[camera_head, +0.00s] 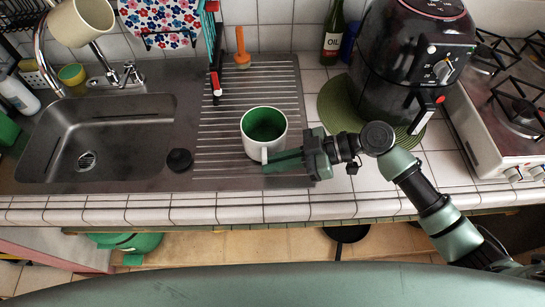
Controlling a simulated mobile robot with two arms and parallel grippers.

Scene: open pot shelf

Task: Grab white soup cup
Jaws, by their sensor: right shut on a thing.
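The white soup cup (255,147) with a green inside stands upright on the ribbed metal drainboard (225,110). Its handle is on the near side. My right gripper (268,162) reaches in from the right, low at the cup's near side, and is shut on the cup at its handle. The cup hides part of the fingertips. My left gripper is not in the picture.
The sink basin (90,145) lies to the left, with a black stopper (179,160) beside it. An air fryer (410,60) on a green mat (335,110) stands behind my right arm. Another white cup (82,20) hangs at the upper left. The stove (505,110) is at far right.

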